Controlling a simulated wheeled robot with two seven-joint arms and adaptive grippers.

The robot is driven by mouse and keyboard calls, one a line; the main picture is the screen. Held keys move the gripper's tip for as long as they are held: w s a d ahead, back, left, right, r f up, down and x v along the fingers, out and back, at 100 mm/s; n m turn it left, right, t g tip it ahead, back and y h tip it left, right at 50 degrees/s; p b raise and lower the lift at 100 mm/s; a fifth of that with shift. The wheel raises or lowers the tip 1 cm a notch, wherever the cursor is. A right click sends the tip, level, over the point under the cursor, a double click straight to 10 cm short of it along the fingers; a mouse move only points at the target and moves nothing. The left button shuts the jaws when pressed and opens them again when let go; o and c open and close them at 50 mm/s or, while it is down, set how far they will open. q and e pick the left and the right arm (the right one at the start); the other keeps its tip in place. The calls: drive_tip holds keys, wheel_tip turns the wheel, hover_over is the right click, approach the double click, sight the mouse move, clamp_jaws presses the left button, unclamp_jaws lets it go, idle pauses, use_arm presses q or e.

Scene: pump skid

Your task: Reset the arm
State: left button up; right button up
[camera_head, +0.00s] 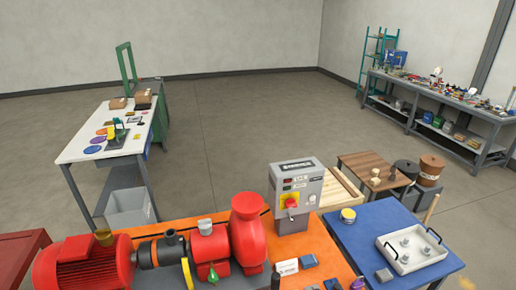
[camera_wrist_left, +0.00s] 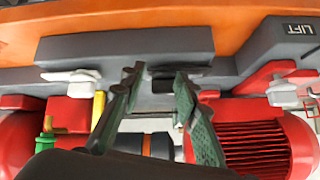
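My left gripper (camera_wrist_left: 158,88) shows in the left wrist view with its two green-padded fingers apart. I see nothing held between the fingers. Beyond them is a grey block-like base (camera_wrist_left: 125,52) on an orange surface, with red pump parts on both sides. A ribbed red motor (camera_wrist_left: 250,145) is to the right of the fingers and a green-handled part (camera_wrist_left: 46,140) is to the left. I cannot tell whether the fingers touch anything. I cannot make out either gripper in the head view. My right gripper is in neither view.
In the head view the red motor (camera_head: 82,265) and red pump (camera_head: 247,232) stand on the orange skid (camera_head: 318,254). A grey control box (camera_head: 296,192) stands behind. A blue table (camera_head: 365,240) with a white tray (camera_head: 412,250) is at right.

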use_arm(q)
drive_tip(key=s+d+f+g+h, duration=0.1)
drive_tip(key=s+f+g, duration=0.55)
drive_tip(key=s, duration=0.75)
wheel_tip(320, 180, down, 32)
drive_tip(key=s+d+f+b, duration=0.1)
drive_tip(key=s+b, duration=0.1)
drive_tip(key=s+f+m+g+h, duration=0.1)
drive_tip(key=s+f, duration=1.7)
drive_tip(key=s, duration=0.1)
drive_tip(key=shift+d+f+b, duration=0.25)
drive_tip(key=shift+f+b, duration=0.05)
drive_tip(key=shift+b, duration=0.1)
